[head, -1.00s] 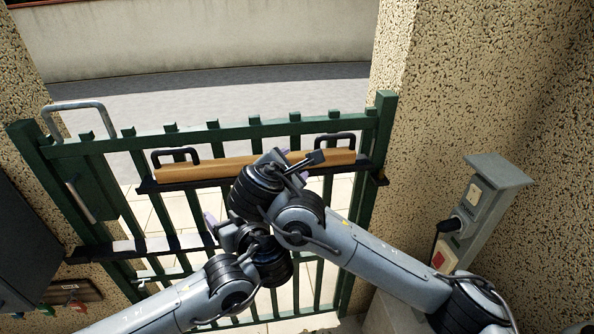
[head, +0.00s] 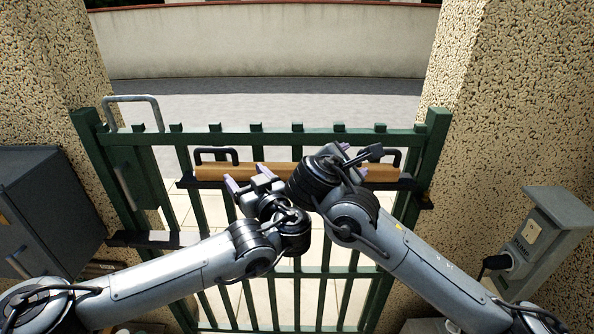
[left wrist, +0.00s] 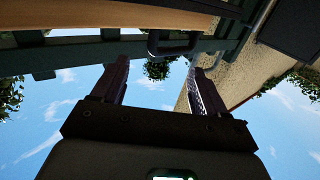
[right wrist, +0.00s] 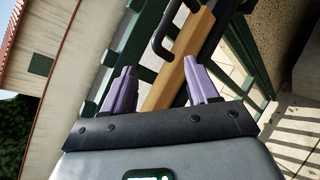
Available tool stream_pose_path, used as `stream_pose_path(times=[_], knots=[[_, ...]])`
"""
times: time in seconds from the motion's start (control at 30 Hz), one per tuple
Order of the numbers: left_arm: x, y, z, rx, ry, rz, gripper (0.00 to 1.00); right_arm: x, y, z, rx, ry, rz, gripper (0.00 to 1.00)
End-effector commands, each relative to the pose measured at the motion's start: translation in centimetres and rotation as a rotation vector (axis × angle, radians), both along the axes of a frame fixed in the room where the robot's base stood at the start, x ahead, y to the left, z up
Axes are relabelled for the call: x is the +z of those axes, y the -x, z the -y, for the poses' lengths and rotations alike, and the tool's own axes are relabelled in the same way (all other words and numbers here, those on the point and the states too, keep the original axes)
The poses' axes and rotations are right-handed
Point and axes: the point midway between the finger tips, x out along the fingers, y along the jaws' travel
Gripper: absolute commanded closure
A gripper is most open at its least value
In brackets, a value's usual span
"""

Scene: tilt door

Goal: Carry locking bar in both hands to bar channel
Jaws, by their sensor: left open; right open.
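The locking bar (head: 272,172), an orange-brown beam with two black handles, lies level along a dark ledge on the green gate (head: 256,140). My left gripper (head: 247,178) is open and empty, just in front of the bar, right of its left handle (head: 216,151). In the left wrist view a black handle (left wrist: 172,45) shows beyond the spread fingers. My right gripper (head: 351,160) is open in front of the bar's right part, left of the right handle (head: 391,157). In the right wrist view the bar (right wrist: 165,88) shows between the fingers. I cannot make out the bar channel with certainty.
A lower dark rail (head: 155,240) crosses the gate at left. Stone pillars (head: 520,100) flank the gate. A grey cabinet (head: 45,210) stands left and a socket post (head: 550,230) right. My two forearms are close together at the middle.

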Motion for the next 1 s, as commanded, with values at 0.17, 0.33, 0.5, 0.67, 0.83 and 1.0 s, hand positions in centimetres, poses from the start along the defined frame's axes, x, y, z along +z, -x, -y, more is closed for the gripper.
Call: stream_pose_path(times=[0.17, 0.33, 0.5, 0.67, 0.83, 1.0], knots=[[0.0, -2.2, -1.6, 0.004, -0.001, -0.001, 0.27, -0.9, -2.2, 1.3, -0.004, -0.001, -0.002, 0.41], [0.0, -4.5, -3.0, 0.003, 0.000, 0.000, 0.27, -1.7, -4.4, 2.6, -0.003, -0.001, -0.001, 0.41], [0.0, -6.2, -4.1, 0.001, -0.001, -0.001, 0.27, -2.3, -6.1, 3.6, -0.001, 0.000, -0.001, 0.41], [0.0, -7.2, -4.8, 0.001, 0.000, 0.000, 0.27, -2.7, -7.1, 4.1, -0.001, 0.000, 0.000, 0.41], [0.0, -7.6, -5.0, -0.001, 0.000, -0.001, 0.27, -2.8, -7.5, 4.4, 0.000, 0.001, 0.000, 0.41], [0.0, -7.6, -5.1, -0.001, 0.000, -0.001, 0.27, -2.8, -7.5, 4.4, 0.001, 0.001, 0.000, 0.41]])
